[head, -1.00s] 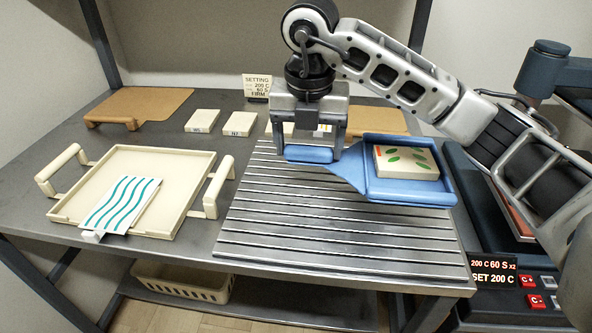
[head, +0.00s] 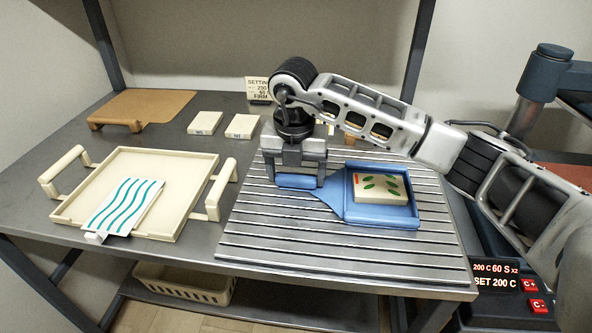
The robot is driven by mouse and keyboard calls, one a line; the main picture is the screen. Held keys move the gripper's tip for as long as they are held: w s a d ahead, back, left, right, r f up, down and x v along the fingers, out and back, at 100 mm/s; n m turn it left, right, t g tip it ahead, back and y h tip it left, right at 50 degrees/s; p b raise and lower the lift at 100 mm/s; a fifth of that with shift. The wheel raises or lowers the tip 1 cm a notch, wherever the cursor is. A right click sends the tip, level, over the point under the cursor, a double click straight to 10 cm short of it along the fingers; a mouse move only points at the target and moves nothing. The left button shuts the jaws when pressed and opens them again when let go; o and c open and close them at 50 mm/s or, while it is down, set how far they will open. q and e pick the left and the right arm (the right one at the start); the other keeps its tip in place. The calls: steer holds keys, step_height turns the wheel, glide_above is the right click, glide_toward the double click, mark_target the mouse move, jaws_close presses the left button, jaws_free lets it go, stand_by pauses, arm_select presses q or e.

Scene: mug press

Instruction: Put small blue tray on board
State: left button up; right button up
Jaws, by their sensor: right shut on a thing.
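The small blue tray (head: 383,214) is at the middle right of the head view, over the grey slatted board (head: 300,246). A cream block with green leaf marks and a red patch (head: 379,186) lies in it. My right gripper (head: 298,182) is shut on the tray's blue handle, at the tray's left side. The tray looks level and lies low over the slats; I cannot tell whether it touches them. My left gripper is not in view.
A cream tray (head: 195,162) with a wavy-striped card (head: 124,206) stands on the left. A brown board (head: 150,106) and two cream blocks (head: 205,123) (head: 242,126) lie behind. A dark press (head: 548,72) stands at the right.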

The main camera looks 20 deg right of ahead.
steer(key=o, duration=1.1)
steer(key=shift+o, duration=0.2)
step_height(320, 180, up, 12)
steer(key=s, duration=0.1)
steer(key=shift+a, duration=0.4)
steer(key=shift+s, duration=0.1)
